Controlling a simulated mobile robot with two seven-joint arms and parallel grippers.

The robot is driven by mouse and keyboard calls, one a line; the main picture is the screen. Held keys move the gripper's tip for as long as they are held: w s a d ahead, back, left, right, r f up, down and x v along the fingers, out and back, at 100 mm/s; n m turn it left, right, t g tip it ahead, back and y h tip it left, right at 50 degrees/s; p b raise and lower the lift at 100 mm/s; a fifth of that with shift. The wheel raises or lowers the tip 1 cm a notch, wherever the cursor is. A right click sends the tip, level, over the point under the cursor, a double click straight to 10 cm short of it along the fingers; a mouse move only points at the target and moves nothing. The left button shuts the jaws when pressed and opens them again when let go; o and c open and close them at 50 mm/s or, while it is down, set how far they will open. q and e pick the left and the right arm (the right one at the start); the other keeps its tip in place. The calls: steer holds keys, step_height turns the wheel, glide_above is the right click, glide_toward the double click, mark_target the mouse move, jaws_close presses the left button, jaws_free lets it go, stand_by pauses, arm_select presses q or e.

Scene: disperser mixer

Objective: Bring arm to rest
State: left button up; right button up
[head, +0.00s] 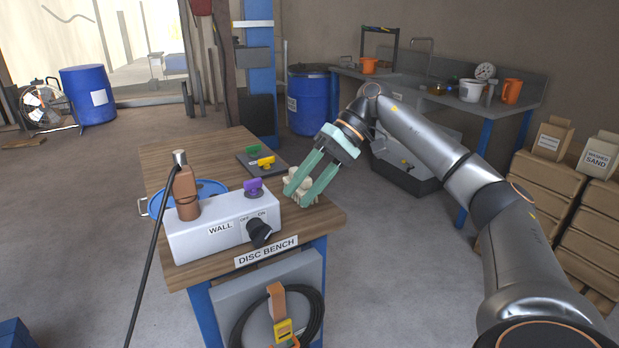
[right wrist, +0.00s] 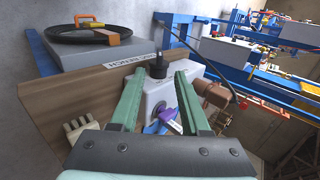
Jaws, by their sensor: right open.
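My right gripper (head: 300,190) has green fingers and reaches in from the right over the right part of the wooden bench (head: 330,212). It is open, with nothing between its fingers in the right wrist view (right wrist: 158,80). A cream toothed piece (head: 304,178) lies on the bench, partly hidden by the fingers; in the right wrist view it lies outside them, to the left (right wrist: 83,130). The white WALL box (head: 222,228) with a black OFF/ON knob (head: 260,232) stands at the bench front. My left gripper does not show.
A dark plate with green (head: 253,150) and yellow (head: 266,163) pieces lies farther back on the bench. A brown plug (head: 186,195) with a black cable stands at the box's left end. A blue lidded container (head: 208,184) sits behind it.

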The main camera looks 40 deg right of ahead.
steer(key=shift+v, duration=1)
